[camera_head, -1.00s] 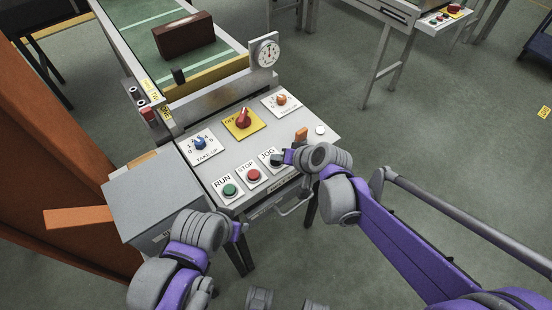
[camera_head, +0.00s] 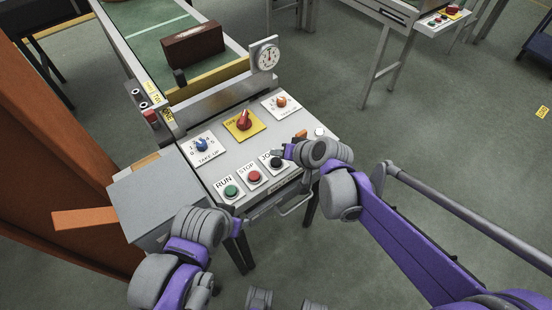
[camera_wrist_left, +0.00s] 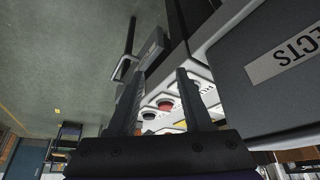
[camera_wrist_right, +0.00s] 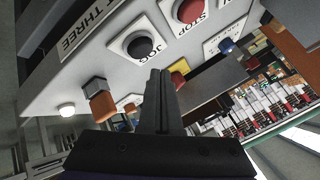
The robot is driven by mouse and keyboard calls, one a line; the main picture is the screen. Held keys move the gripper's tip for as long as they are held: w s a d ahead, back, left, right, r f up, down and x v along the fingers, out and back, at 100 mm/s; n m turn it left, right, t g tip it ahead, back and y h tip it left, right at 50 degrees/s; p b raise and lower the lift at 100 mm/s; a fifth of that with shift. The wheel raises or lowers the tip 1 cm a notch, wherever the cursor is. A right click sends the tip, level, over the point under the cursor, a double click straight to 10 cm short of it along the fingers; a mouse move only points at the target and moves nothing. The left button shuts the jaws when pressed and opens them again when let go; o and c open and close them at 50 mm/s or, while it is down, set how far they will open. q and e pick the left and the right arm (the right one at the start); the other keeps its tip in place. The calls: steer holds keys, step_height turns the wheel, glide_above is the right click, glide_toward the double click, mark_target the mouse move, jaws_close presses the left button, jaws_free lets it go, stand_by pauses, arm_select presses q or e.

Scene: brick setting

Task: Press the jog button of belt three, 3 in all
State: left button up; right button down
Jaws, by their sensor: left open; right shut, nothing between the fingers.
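The black jog button (camera_head: 277,162) sits in a white plate marked JOG on the sloped grey panel (camera_head: 247,152), right of the red stop button (camera_head: 254,177) and green run button (camera_head: 231,191). In the right wrist view the jog button (camera_wrist_right: 140,46) is in full sight, beside a label of which "T THREE" (camera_wrist_right: 88,28) shows. My right gripper (camera_head: 284,150) is shut and empty, its tips (camera_wrist_right: 160,72) close by the jog button and seemingly apart from it. My left gripper (camera_head: 240,228) is open and empty, low in front of the panel; its fingers show in its wrist view (camera_wrist_left: 158,75).
A grey box (camera_head: 157,190) stands left of the panel. A brown case (camera_head: 192,44) rests on the green belt (camera_head: 150,27).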

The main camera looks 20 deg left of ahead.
mark_target(278, 165)
steer(key=shift+r+p, duration=1.05)
steer(key=shift+r, duration=0.8)
arm_select(q)
steer(key=r, duration=0.2)
steer(key=shift+w+r, duration=0.3)
steer(key=shift+r, duration=0.05)
arm_select(e)
steer(key=shift+f, duration=0.1)
arm_select(q)
steer(key=shift+c, duration=0.3)
jaws_close()
